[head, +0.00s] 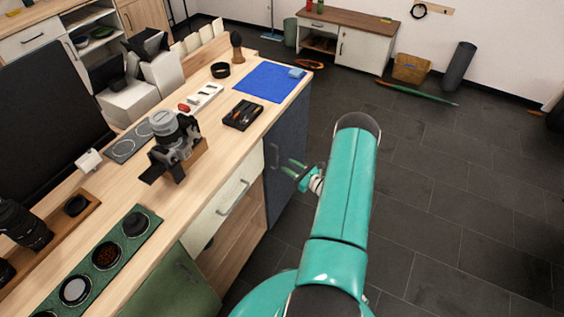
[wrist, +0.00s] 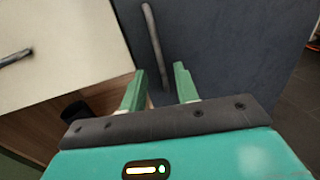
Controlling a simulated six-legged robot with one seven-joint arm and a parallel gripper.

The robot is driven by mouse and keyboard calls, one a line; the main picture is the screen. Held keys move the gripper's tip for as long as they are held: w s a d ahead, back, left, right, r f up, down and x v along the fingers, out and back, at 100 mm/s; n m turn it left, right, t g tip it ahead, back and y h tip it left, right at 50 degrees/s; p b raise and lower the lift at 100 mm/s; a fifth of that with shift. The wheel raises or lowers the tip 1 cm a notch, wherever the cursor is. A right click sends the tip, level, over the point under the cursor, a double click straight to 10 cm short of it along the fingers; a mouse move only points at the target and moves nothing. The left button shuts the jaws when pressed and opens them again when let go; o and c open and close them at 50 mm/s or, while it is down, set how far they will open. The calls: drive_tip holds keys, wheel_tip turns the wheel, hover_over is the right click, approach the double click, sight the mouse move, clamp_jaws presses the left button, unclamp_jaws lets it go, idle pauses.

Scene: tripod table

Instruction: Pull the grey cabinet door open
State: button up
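The dark blue-grey cabinet door (head: 289,142) is at the right end of the wooden counter and looks shut. It fills the upper middle and right of the wrist view (wrist: 225,45). Its upright bar handle (head: 274,156) is on the door's left side. In the wrist view the handle (wrist: 154,42) runs down from the top, and its lower end shows between my fingertips. My gripper (head: 289,168) is open and empty, in front of the door. In the head view the fingertips look slightly apart from the handle; the exact gap is unclear.
A cream drawer (head: 227,208) with a bar handle is left of the door, above an open wooden shelf. A green panel (head: 178,284) is nearer. The counter holds a camera (head: 174,143) and a blue mat (head: 268,82). Dark tiled floor (head: 450,190) on the right is clear.

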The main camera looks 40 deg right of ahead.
drive_tip(key=shift+w+a, duration=0.2)
drive_tip(key=shift+w, duration=0.95)
drive_tip(key=shift+w+a, duration=0.15)
drive_tip(key=shift+w, duration=0.95)
clamp_jaws()
